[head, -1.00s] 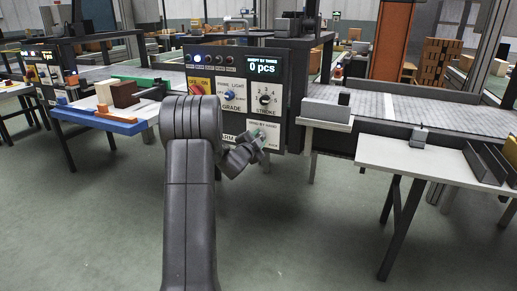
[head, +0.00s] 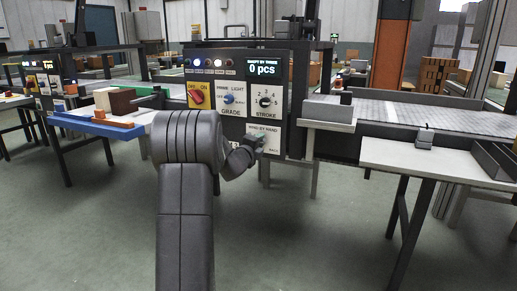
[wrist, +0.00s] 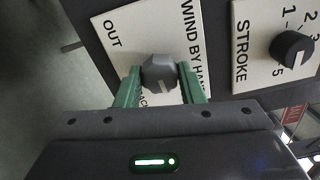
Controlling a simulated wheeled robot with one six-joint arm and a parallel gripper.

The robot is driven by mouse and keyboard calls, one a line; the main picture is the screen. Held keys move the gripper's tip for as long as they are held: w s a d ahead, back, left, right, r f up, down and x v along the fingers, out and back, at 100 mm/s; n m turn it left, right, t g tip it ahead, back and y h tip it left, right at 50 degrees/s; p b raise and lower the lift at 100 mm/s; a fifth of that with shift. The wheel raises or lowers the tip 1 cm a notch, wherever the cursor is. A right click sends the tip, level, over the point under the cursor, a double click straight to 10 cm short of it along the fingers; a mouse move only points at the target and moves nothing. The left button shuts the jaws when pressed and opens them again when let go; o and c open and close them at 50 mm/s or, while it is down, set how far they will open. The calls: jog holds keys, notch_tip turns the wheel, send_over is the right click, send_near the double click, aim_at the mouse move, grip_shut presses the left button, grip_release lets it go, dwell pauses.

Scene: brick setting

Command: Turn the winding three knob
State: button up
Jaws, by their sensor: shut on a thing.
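The panel marked "WIND BY HAND" (wrist: 150,38) carries a grey faceted knob (wrist: 158,70) with a pale pointer line, in the wrist view. My gripper (wrist: 159,84) has its two green fingers on either side of this knob and is shut on it. In the head view my gripper (head: 256,143) is at the lower right of the machine's front, and it hides most of the knob. The white plate around it (head: 264,129) shows above the fingers.
A black "STROKE" knob (head: 265,102) is above, a blue "GRADE" knob (head: 229,99) upper left, and a red switch (head: 196,97) further left. A display (head: 264,70) reads 0 pcs. A white table (head: 440,163) stands right, a blue-edged table (head: 100,125) left. Floor is open in front.

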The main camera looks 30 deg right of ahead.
jog(key=shift+m, duration=0.5)
jog(key=o, duration=1)
jog(key=shift+s+a, duration=0.1)
jog(key=p+v, duration=0.1)
jog(key=v, duration=1.2)
jog(key=shift+s+a, duration=0.2)
jog(key=shift+a, duration=0.05)
jog(key=b+x, duration=0.1)
jog(key=x, duration=1.3)
